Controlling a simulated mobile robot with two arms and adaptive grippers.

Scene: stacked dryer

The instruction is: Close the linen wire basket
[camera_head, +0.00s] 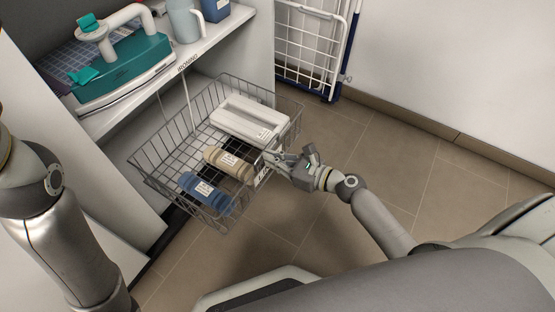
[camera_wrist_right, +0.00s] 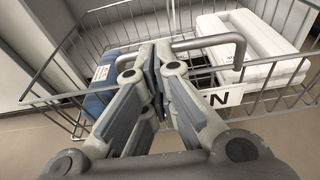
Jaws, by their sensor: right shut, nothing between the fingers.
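The linen wire basket (camera_head: 157,178) is pulled out from the white cabinet below the ironing shelf. It holds a white folded linen stack (camera_head: 247,119), a beige roll (camera_head: 228,163) and a blue roll (camera_head: 206,192). My right gripper (camera_head: 274,157) is at the basket's front, by its label and handle. In the right wrist view, my right gripper (camera_wrist_right: 158,62) is shut with nothing between its fingers, in front of the handle bar (camera_wrist_right: 222,39) and the label (camera_wrist_right: 222,101). I cannot tell whether it touches the handle. My left gripper is out of view; only my left arm shows.
A teal iron (camera_head: 124,70) and a grey jug (camera_head: 184,20) stand on the shelf (camera_head: 215,36) above the basket. A white wire rack (camera_head: 312,47) stands at the back beside the wall. The tiled floor (camera_head: 400,150) to the right is clear.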

